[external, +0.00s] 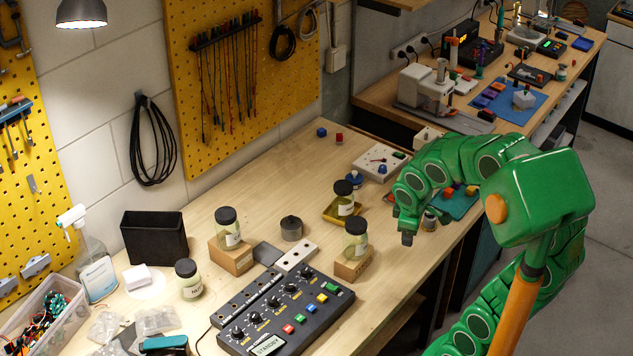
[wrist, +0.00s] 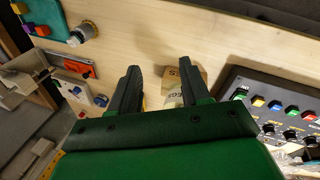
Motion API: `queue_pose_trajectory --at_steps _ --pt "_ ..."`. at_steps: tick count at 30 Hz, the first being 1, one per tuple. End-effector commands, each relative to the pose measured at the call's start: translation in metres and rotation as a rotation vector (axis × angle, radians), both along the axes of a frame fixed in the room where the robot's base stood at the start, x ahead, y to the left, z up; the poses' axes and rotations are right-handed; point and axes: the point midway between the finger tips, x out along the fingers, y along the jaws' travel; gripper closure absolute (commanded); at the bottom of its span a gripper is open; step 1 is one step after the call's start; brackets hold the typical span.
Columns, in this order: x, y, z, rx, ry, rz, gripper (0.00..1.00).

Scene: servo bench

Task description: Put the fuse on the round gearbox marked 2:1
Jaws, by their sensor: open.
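My gripper (external: 407,228) hangs over the right part of the bench, jaws open. In the wrist view its two dark fingers (wrist: 158,75) stand apart with nothing held between them. A round dark-grey housing with a small top stub (external: 291,228) sits mid-bench, left of my gripper; it may be the gearbox, but I can read no 2:1 mark. A small metallic cylinder (external: 430,221) stands just right of my gripper, near the front edge; it also shows in the wrist view (wrist: 84,32). I cannot tell for sure which thing is the fuse.
Lidded jars stand on wooden blocks (external: 352,265) and a yellow tray (external: 330,214). A black control box (external: 285,315) lies in front. A white panel (external: 378,161), a teal mat (external: 462,205) and an orange piece (wrist: 80,71) lie nearby. Bare wood shows between.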

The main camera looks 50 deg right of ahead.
Motion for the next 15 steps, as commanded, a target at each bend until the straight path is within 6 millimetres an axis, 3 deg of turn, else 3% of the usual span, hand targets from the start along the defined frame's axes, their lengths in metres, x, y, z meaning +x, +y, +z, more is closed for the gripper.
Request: queue_pose_trajectory --at_steps 3,7,12,15 --pt "-0.037 0.046 -0.002 0.089 0.054 -0.119 0.53" --pt "-0.074 0.087 -0.004 0.169 0.125 -0.232 0.53" --pt "-0.106 0.119 -0.004 0.226 0.196 -0.315 0.53" --pt "-0.112 0.126 -0.003 0.239 0.212 -0.334 0.53"
